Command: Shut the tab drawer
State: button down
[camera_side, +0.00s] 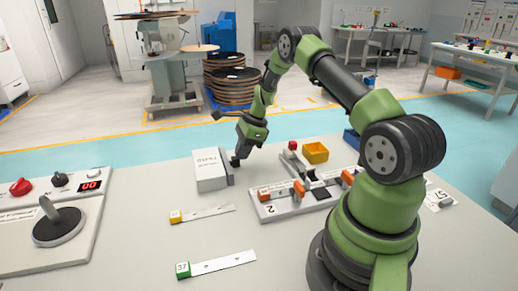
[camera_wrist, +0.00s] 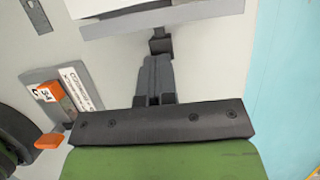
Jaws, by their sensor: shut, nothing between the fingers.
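The tab drawer unit is a white box (camera_side: 209,171) with lettering on its side, left of centre on the table in the side view. My gripper (camera_side: 236,161) is shut and empty, pointing down at the drawer's front. In the wrist view its fingertips (camera_wrist: 157,60) are at the handle, touching it or very near.
A grey fixture (camera_side: 268,210) with orange parts lies right of the drawer unit. A yellow bin (camera_side: 315,152) stands behind it. Two labelled strips (camera_side: 205,214) (camera_side: 218,264) lie in front.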

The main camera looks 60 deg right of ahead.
dwell(0.3)
jog(key=s+d, duration=0.1)
jog(key=s+d+r, duration=0.1)
jog(key=s+d, duration=0.1)
jog(key=shift+d, duration=0.1)
jog(key=s+d+f+v, duration=0.1)
jog(key=v, duration=0.9)
jog(key=x, duration=1)
jog(key=shift+a+f, duration=0.15)
jog(key=shift+f, duration=0.15)
jog(key=shift+w+a+r, duration=0.25)
jog(key=shift+w+a, duration=0.65)
jog(key=shift+w, duration=0.1)
jog(key=shift+w+a, duration=0.45)
jog(key=shift+w+a, duration=0.95)
jog(key=shift+a, duration=0.1)
